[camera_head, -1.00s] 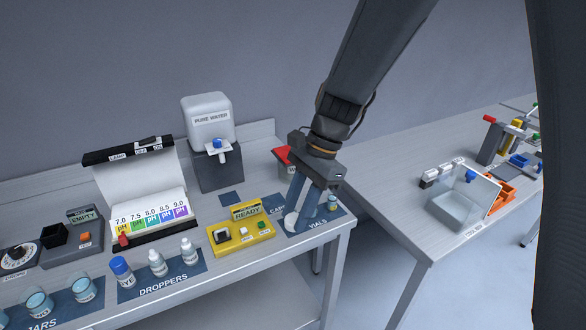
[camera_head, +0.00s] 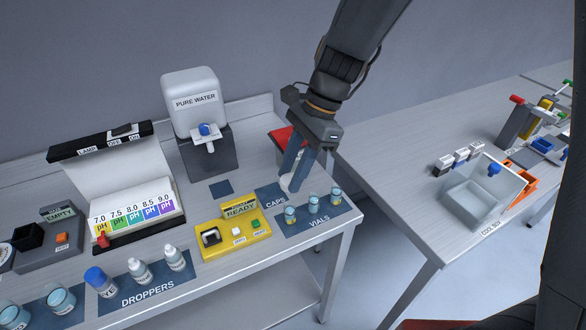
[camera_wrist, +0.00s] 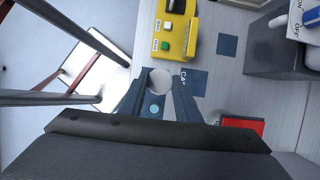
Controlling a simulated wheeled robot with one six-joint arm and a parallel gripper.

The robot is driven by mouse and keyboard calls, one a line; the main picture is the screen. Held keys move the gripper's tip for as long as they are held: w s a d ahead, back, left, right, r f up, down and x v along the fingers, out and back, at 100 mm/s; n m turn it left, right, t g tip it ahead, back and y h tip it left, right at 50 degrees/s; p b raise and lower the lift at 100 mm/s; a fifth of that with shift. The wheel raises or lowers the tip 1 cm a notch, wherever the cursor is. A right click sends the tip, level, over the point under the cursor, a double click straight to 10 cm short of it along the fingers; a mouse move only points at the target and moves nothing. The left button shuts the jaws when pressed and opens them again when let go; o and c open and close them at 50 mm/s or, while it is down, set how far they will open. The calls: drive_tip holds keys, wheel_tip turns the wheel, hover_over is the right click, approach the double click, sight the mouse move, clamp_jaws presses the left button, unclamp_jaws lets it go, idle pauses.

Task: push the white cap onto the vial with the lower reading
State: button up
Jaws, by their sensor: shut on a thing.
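My gripper (camera_head: 288,186) is shut on the white cap (camera_head: 285,182), and its fingers point down near the blue CAPS mat (camera_head: 268,201). In the wrist view the cap (camera_wrist: 160,80) is a pale round disc between the fingertips (camera_wrist: 158,85). Three small vials with blue-tinted contents stand upright on the VIALS mat (camera_head: 301,228), in front and to the right of the gripper: a left vial (camera_head: 290,215), a middle vial (camera_head: 312,201) and a right vial (camera_head: 336,195). I see no caps on them. Their readings are not legible.
A yellow meter (camera_head: 225,246) showing READY stands left of the mats. Dropper bottles (camera_head: 140,270), a pH lamp stand (camera_head: 130,200) and a PURE WATER dispenser (camera_head: 196,120) are further left. A red-topped bin (camera_head: 280,145) stands behind the gripper. A clear cool box (camera_head: 478,200) is on the other table.

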drive_tip(key=shift+p, duration=0.3)
drive_tip(key=b, duration=0.3)
hover_over(289, 207)
drive_tip(key=shift+w+d+f, duration=0.1)
drive_tip(key=shift+f, duration=0.85)
drive_tip(key=shift+w+d+f, duration=0.1)
drive_tip(key=shift+d+f, duration=0.05)
drive_tip(key=shift+f, duration=0.85)
drive_tip(key=shift+w+d+f, duration=0.1)
drive_tip(key=shift+f, duration=0.85)
drive_tip(key=shift+p, duration=0.95)
drive_tip(key=shift+f+b, duration=0.7)
drive_tip(key=shift+f, duration=0.8)
drive_tip(key=o, duration=1.1)
drive_tip(key=shift+b+v, duration=0.85)
drive_tip(key=shift+v, duration=3)
drive_tip(key=shift+d, duration=0.15)
